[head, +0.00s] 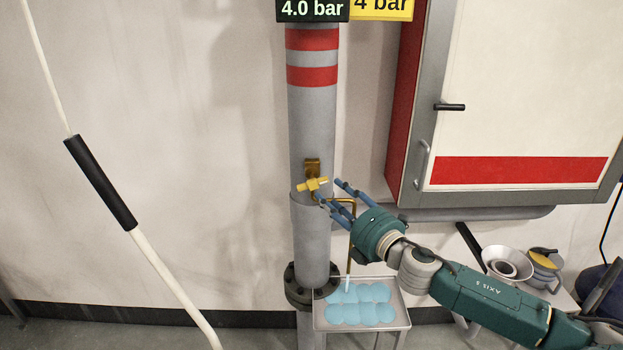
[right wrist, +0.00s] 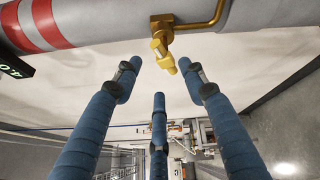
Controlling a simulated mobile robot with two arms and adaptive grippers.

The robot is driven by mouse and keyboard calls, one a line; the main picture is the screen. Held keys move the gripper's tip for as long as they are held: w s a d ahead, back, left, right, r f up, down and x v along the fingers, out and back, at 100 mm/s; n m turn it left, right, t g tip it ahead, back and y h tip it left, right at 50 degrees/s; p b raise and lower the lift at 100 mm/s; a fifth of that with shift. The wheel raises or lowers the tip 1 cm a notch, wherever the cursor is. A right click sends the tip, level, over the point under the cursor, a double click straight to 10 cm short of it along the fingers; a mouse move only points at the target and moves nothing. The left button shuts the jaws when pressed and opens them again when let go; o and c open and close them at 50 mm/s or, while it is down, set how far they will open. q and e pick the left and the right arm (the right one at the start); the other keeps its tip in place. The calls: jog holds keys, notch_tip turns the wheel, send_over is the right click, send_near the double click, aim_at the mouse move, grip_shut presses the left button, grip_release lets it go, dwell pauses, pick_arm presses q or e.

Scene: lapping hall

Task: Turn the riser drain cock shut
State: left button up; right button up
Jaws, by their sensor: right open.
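The riser (head: 313,130) is a vertical grey pipe with two red bands, and it crosses the top of the right wrist view (right wrist: 110,15). The drain cock (head: 313,185) has a yellow handle and a brass body on the pipe's front. In the right wrist view the yellow handle (right wrist: 163,52) stands just beyond the fingertips. A thin brass drain pipe bends down from it. My right gripper (head: 338,195) is open, its blue fingers spread close to the right of the cock. I cannot tell whether any finger touches it. My left gripper is not in view.
A red and white cabinet (head: 520,95) hangs at the right. Bowls and a tin (head: 544,264) stand at lower right. A white hose with a black sleeve (head: 100,182) hangs at left.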

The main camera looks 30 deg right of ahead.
aim_at(317, 183)
jog(key=w+p, duration=0.2)
jog(key=w, duration=0.5)
jog(key=shift+w+d+r+p, duration=0.1)
jog(key=shift+w+d+p, duration=0.05)
jog(key=shift+w+p, duration=0.25)
jog(key=shift+w, duration=0.7)
jog(key=shift+f, duration=0.2)
jog(key=shift+c, duration=0.3)
